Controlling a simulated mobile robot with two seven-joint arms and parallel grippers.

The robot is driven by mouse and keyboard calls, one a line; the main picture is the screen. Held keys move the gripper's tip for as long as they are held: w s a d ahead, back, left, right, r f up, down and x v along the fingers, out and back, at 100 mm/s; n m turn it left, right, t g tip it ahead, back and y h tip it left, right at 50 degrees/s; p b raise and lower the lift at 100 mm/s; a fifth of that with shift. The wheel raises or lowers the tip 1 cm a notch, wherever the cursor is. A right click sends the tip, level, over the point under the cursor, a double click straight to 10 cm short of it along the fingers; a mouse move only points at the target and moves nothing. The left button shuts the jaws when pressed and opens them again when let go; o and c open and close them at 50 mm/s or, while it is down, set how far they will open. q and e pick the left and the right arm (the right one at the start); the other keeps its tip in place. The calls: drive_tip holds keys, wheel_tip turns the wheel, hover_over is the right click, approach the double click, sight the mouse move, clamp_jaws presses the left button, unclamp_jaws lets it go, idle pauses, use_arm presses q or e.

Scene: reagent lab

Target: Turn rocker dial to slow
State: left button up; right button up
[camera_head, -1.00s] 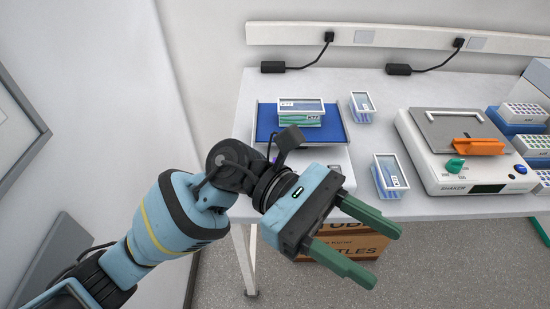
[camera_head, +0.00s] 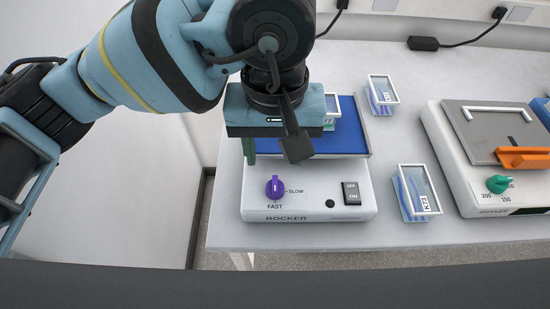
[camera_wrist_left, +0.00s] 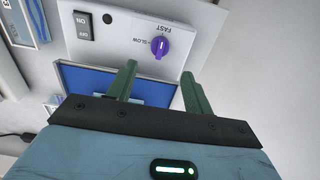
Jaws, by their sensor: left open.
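The purple rocker dial (camera_head: 275,188) is on the front panel of the white rocker (camera_head: 310,205), with SLOW printed to its right and FAST below it. The dial also shows in the left wrist view (camera_wrist_left: 160,46), beyond my fingertips; its pale mark lies along the FAST direction. My left gripper (camera_head: 275,150) is over the rocker, behind the dial in the head view. In the left wrist view its green fingers (camera_wrist_left: 158,74) are spread apart and empty, with the dial between their lines. They look apart from the dial. My right gripper is out of view.
A black ON/OFF switch (camera_head: 351,193) sits right of the dial. The blue rocker tray (camera_head: 345,135) lies behind the panel, partly hidden by my gripper. Small clear boxes (camera_head: 418,192) and a shaker (camera_head: 485,195) stand to the right.

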sight(275, 183)
use_arm(q)
drive_tip(key=shift+s+f, duration=0.25)
drive_tip(key=shift+f, duration=0.45)
wheel_tip(275, 183, down, 5)
drive_tip(key=shift+r, duration=0.1)
drive_tip(key=shift+w+f, duration=0.1)
drive_tip(key=shift+f, duration=0.75)
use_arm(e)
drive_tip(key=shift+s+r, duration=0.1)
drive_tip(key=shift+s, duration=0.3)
use_arm(q)
drive_tip(key=c, duration=0.9)
drive_tip(key=shift+c, duration=0.3)
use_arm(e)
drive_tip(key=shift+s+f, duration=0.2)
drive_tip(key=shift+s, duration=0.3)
